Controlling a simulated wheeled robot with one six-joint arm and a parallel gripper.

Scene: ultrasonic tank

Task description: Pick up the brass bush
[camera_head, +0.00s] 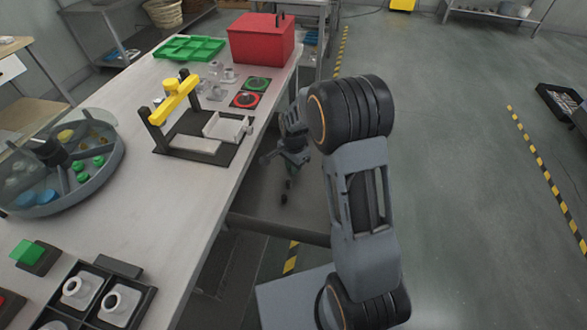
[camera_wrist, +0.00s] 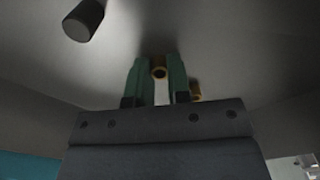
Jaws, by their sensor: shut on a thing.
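In the wrist view, my gripper (camera_wrist: 157,82) has its two green fingers closed on a small brass bush (camera_wrist: 159,73), a ring with a dark bore held near the fingertips. A second brass-coloured piece (camera_wrist: 196,92) shows just right of the right finger, partly hidden by it. In the head view, my gripper (camera_head: 287,186) points down beside the right edge of the workbench, over a grey surface. The bush cannot be made out there.
A dark cylinder (camera_wrist: 83,20) stands out from the grey surface in the wrist view. The workbench (camera_head: 180,205) carries a round divided tray (camera_head: 105,170), a yellow-barred fixture (camera_head: 175,98), a green tray (camera_head: 190,48) and a red box (camera_head: 262,40). Floor at right is mostly clear.

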